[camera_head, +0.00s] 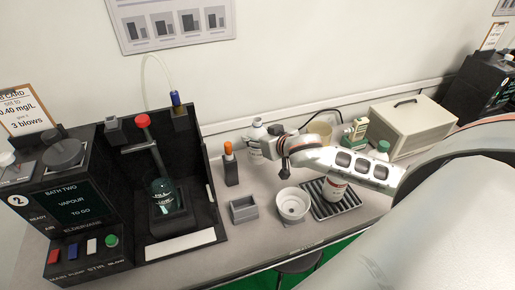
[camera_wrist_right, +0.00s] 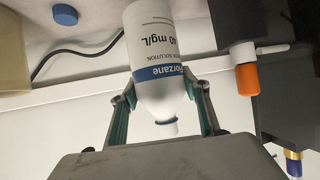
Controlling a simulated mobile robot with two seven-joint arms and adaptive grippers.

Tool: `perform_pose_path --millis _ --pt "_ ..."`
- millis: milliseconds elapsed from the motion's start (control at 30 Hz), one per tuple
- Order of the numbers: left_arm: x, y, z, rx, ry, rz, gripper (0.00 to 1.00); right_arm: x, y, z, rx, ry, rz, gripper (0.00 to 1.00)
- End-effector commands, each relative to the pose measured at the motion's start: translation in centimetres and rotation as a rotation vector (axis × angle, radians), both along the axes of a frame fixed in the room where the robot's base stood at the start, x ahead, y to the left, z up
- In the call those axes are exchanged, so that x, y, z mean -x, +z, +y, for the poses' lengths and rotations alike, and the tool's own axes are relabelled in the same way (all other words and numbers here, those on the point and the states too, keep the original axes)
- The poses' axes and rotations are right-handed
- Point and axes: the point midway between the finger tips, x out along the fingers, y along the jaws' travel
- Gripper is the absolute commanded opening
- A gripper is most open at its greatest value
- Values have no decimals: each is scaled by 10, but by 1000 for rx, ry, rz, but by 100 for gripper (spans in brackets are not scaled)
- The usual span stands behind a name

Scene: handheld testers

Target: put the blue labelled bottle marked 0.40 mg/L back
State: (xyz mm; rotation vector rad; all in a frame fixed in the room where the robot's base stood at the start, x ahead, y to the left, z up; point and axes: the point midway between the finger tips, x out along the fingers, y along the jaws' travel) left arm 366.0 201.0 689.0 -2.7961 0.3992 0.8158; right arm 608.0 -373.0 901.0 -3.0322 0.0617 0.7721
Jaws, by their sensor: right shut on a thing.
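The white bottle (camera_head: 256,143) is at the back of the counter in the head view. In the right wrist view the bottle (camera_wrist_right: 158,60) shows a blue band and the print "40 mg/L"; the first digits are turned out of sight. My right gripper (camera_head: 270,140) is shut on it, with one finger on each side near the bottle's shoulder. In the right wrist view the fingers of the right gripper (camera_wrist_right: 162,100) touch both sides. I cannot tell whether its base rests on the counter. My left gripper is not in view.
A slatted tray (camera_head: 350,205) carries another bottle (camera_head: 336,192). Beside it are a white bowl (camera_head: 292,204), a small grey box (camera_head: 243,209) and an orange-topped holder (camera_head: 231,165). A black machine (camera_head: 75,205) stands left, a beige case (camera_head: 412,126) right.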

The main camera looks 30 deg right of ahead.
Motion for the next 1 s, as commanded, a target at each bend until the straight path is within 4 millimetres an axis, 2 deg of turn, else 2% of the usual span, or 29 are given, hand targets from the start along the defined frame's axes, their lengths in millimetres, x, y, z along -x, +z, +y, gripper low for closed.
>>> perform_pose_path --millis 333,767,800,833,1000 --pt "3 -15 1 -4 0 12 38 0 -41 0 0 0 0 4" --pt "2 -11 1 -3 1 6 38 0 -46 0 0 0 -1 4" --pt "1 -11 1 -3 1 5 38 0 -46 0 0 0 0 54" --pt "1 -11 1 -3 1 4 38 0 -46 0 1 0 0 62" --pt "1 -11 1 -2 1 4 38 0 -46 0 0 0 0 63"
